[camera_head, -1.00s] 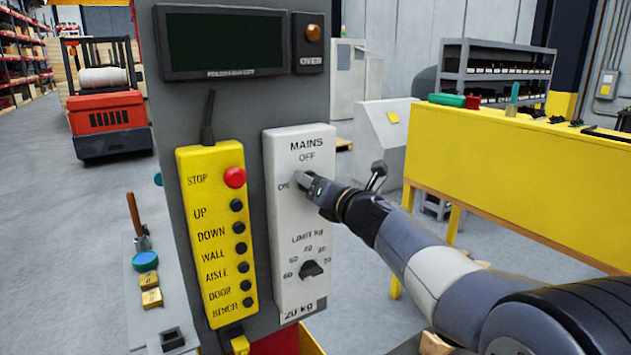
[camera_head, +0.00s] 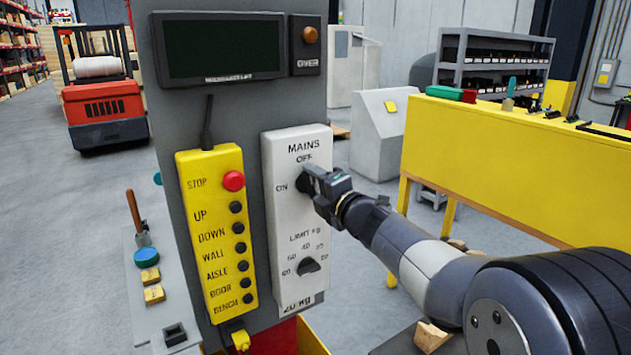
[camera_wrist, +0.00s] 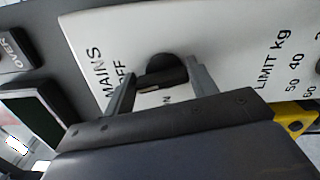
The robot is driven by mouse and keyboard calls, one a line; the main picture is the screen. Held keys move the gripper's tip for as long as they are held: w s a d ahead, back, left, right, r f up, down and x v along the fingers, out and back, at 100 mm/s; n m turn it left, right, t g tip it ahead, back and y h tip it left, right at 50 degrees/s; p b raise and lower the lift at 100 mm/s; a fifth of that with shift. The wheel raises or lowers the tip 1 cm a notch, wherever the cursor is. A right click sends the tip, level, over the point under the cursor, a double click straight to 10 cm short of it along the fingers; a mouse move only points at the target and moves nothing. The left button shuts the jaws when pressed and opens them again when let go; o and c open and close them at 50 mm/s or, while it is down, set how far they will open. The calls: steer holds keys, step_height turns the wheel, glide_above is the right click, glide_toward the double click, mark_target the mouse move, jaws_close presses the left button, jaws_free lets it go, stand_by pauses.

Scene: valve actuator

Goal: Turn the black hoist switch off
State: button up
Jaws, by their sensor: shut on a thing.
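The black hoist switch (camera_head: 303,184) is a round knob on the white MAINS panel (camera_head: 284,220), with OFF printed above it and ON to its left. My gripper (camera_head: 309,179) reaches it from the right and covers most of it in the head view. In the wrist view the switch (camera_wrist: 161,68) sits between my two fingers (camera_wrist: 160,88), with its dark grip bar across the gap. My gripper is shut on it. I cannot tell exactly which mark the switch points to.
A black LIMIT kg dial (camera_head: 308,265) is lower on the same panel. A yellow button box (camera_head: 217,235) with a red STOP button (camera_head: 233,181) is to the left. A dark display (camera_head: 222,47) is above. A yellow bench (camera_head: 480,165) stands at the right.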

steer(key=shift+m, duration=0.6)
steer(key=shift+f, duration=0.1)
steer(key=o, duration=1)
steer(key=shift+d, duration=0.1)
steer(key=b+v, duration=0.1)
steer(key=v, duration=0.9)
steer(key=shift+s+d, duration=0.25)
steer(key=shift+s, duration=0.1)
